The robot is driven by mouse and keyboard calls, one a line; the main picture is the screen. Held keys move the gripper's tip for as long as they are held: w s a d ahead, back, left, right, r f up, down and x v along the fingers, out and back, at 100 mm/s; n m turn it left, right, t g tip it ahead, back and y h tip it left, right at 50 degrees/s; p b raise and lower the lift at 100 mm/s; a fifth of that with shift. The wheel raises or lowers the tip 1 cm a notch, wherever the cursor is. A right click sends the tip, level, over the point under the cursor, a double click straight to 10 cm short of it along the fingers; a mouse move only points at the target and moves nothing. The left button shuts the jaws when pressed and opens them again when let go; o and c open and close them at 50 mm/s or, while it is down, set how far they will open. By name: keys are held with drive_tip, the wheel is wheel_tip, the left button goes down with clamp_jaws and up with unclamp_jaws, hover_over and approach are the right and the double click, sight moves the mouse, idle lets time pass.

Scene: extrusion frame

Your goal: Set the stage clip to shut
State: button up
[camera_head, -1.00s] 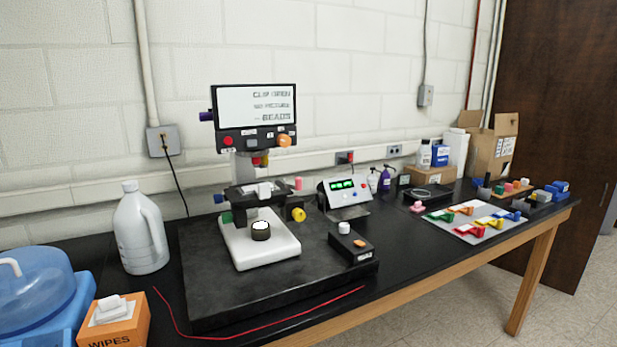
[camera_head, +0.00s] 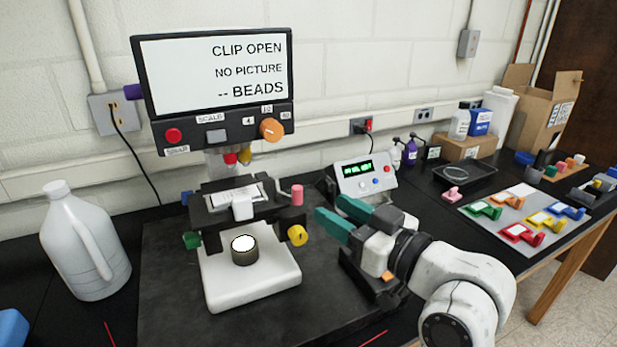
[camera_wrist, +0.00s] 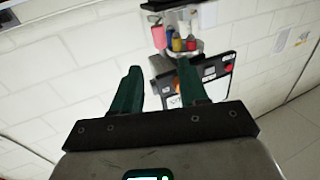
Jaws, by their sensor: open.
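The microscope's stage (camera_head: 215,213) is dark and carries a glass slide. A white block (camera_head: 243,208) sits at its front edge and a pink peg (camera_head: 297,194) stands at its right end. I cannot tell which part is the stage clip. The screen (camera_head: 215,70) above reads "CLIP OPEN", "NO PICTURE" and "-- BEADS". My gripper (camera_head: 330,211) has teal fingers, is open and empty, and is to the right of the stage, apart from the peg. In the wrist view, my gripper's (camera_wrist: 160,72) two fingers stand apart, with the microscope upside down beyond them.
A yellow knob (camera_head: 297,235) and a green knob (camera_head: 192,241) flank the stage. A console (camera_head: 362,178) with a green display stands behind my gripper. A white jug (camera_head: 85,245) is at the left. A tray of coloured clips (camera_head: 520,235) lies at the right.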

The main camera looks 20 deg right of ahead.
sight(301, 192)
drive_tip(key=p+x, duration=0.2)
drive_tip(key=x, duration=0.8)
drive_tip(key=shift+f, duration=0.1)
clamp_jaws()
